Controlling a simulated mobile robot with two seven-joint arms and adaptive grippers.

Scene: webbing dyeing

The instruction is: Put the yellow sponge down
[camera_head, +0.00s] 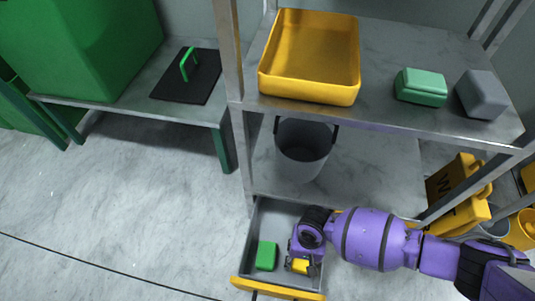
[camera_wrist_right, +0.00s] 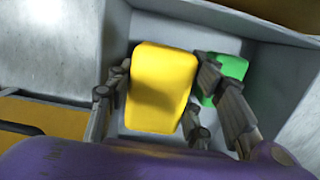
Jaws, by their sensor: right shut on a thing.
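The yellow sponge (camera_head: 301,266) is between the fingers of my right gripper (camera_head: 300,264), low inside an open drawer (camera_head: 285,216). It also shows in the right wrist view as a yellow block (camera_wrist_right: 162,88) with the right gripper's (camera_wrist_right: 160,105) fingers on both sides of it. My right gripper is shut on it. Whether the sponge touches the drawer floor cannot be told. A green sponge (camera_head: 266,255) lies in the drawer to the left of the gripper and shows behind a finger in the right wrist view (camera_wrist_right: 232,68). My left gripper is not in view.
The drawer has a yellow front edge (camera_head: 277,289). Above it, a metal shelf holds a yellow tray (camera_head: 310,92), a teal block (camera_head: 420,88) and a grey block (camera_head: 482,94). A grey bucket (camera_head: 302,148) stands on the lower shelf. A yellow sign (camera_head: 457,195) stands at right.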

